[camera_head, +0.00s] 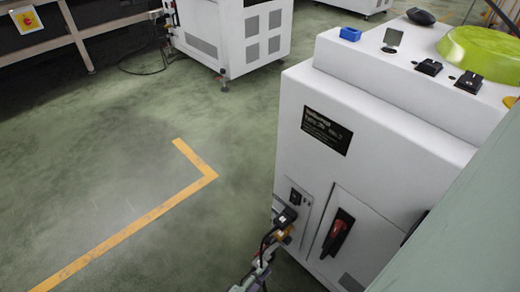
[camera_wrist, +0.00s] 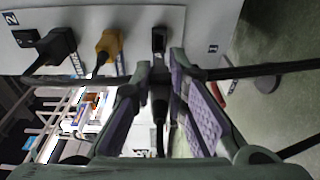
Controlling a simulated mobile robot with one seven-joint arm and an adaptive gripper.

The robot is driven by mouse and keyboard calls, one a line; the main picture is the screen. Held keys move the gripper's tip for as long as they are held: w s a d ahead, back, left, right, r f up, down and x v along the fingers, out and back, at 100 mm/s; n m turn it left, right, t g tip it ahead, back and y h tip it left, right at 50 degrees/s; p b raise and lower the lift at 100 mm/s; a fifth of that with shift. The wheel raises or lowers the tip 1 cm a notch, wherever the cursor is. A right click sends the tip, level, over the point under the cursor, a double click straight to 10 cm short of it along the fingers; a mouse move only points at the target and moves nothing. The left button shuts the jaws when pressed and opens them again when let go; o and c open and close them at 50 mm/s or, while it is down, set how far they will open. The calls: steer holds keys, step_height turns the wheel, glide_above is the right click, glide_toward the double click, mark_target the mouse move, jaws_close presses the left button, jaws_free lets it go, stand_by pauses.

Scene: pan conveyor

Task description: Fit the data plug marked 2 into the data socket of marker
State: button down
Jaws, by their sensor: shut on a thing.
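My gripper (camera_wrist: 161,75) is shut on a black plug (camera_wrist: 160,105) with a dark cable, between its purple-padded fingers. In the wrist view the plug points at a pale socket panel (camera_wrist: 150,14). A dark part (camera_wrist: 159,40) lies straight ahead of the plug on the panel; I cannot tell whether it is the data socket or whether the plug touches it. No number on the held plug is readable. A marker 2 (camera_wrist: 11,18) is at the panel's left end and a marker 1 (camera_wrist: 213,48) at its right. In the head view my gripper (camera_head: 262,270) is below the panel (camera_head: 300,212).
A black plug (camera_wrist: 62,42) and a yellow plug (camera_wrist: 110,42) sit at the panel left of my fingers. A dark cable (camera_wrist: 265,70) runs off right. The white machine (camera_head: 370,130) has a red-and-black switch (camera_head: 338,232) beside the panel. Open green floor lies left.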

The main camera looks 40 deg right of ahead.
steer(key=shift+a, duration=0.1)
glide_toward(287, 244)
steer(key=shift+w+x, duration=0.2)
steer(key=shift+x, duration=1.35)
steer(key=shift+x, duration=1.55)
stand_by(0.9)
steer(key=c, duration=1.5)
jaws_free()
steer(key=shift+s+f, duration=0.15)
steer(key=shift+a, duration=0.1)
steer(key=v, duration=1.1)
steer(key=shift+s+a, duration=0.15)
steer(key=shift+a, duration=0.2)
